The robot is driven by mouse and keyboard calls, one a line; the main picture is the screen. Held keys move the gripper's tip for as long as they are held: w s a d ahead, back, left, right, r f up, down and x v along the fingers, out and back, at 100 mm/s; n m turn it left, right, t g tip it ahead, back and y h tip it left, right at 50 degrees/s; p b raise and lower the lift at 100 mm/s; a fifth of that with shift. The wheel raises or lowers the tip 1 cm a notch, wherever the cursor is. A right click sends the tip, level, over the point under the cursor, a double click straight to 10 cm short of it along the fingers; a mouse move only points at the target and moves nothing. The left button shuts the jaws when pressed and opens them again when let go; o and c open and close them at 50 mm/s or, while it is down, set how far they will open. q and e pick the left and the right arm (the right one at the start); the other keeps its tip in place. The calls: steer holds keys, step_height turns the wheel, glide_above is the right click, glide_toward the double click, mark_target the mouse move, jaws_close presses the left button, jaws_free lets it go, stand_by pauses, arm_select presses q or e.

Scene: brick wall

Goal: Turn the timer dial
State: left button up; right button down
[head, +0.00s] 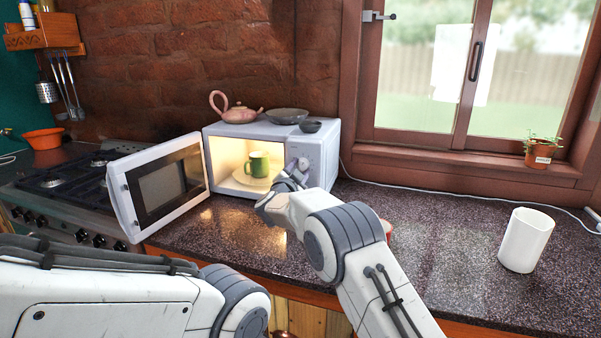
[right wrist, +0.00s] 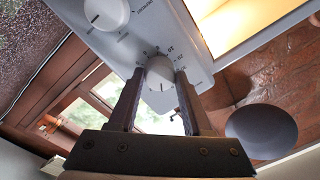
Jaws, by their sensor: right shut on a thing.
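The white microwave (head: 328,160) stands against the brick wall with its door (head: 160,185) swung open to the left. Its control panel is on the right side of the front. My right gripper (head: 292,178) is at this panel, and its arm hides part of it. In the right wrist view, its two dark fingers are shut on a round white dial (right wrist: 161,75), one finger on each side. Small print rings this dial. A second white dial (right wrist: 106,12) is apart from the fingers. My left gripper is out of view; only part of my left arm shows.
A green mug (head: 257,164) stands on a plate in the lit microwave. A pink teapot (head: 238,112) and grey bowls (head: 287,116) sit on top.

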steer(key=shift+d, duration=0.15)
steer(key=shift+c, duration=1.7)
jaws_free()
steer(key=shift+s+a, duration=0.2)
steer(key=shift+s, duration=0.1)
steer(key=b+v, duration=0.2)
steer(key=v, duration=0.7)
steer(key=shift+s+b, duration=0.3)
steer(key=shift+s, duration=0.1)
